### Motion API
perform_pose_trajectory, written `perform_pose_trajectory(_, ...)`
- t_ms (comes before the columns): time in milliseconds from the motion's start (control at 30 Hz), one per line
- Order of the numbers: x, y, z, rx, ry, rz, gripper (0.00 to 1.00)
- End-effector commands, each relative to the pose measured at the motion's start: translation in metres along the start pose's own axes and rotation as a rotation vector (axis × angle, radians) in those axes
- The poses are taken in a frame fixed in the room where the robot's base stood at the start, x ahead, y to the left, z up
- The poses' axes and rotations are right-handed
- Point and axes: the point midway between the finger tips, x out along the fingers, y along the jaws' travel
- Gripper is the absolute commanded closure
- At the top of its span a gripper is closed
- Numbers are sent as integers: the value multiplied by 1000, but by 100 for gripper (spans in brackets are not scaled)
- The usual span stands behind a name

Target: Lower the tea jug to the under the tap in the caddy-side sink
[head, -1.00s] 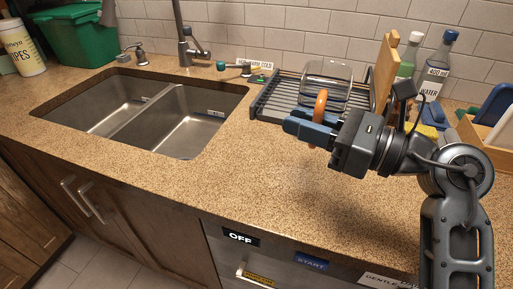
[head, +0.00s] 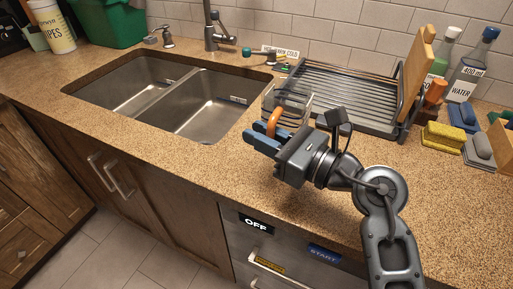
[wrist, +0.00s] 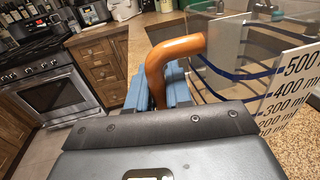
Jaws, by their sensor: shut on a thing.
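The tea jug (head: 293,101) is clear, with an orange handle (head: 275,118). My gripper (head: 264,136) is shut on the handle with its blue fingers and holds the jug just right of the right basin. In the wrist view, the orange handle (wrist: 170,52) rises between the blue fingers (wrist: 158,88), and the jug's measuring scale (wrist: 290,90) shows at right. The double sink has a left basin (head: 125,95) and a right basin (head: 205,122). The tap (head: 212,32) stands behind them, near the divider. A green caddy (head: 105,22) stands behind the left basin.
A dark dish rack (head: 345,92) with a wooden board (head: 418,65) stands right of the jug. A soap pump (head: 167,38) stands left of the tap. The front counter strip is clear.

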Motion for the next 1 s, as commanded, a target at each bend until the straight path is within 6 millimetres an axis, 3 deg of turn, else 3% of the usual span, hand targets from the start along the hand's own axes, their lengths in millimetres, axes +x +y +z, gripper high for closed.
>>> perform_pose_trajectory(133, 10, 4, -6, 0, 0, 1, 100)
perform_pose_trajectory(467, 10, 4, -40, 2, 1, -1, 100)
perform_pose_trajectory(867, 10, 4, -46, -1, -1, -1, 100)
perform_pose_trajectory(900, 10, 4, -46, 0, 0, -1, 78)
perform_pose_trajectory(1000, 10, 4, -46, 0, 0, -1, 68)
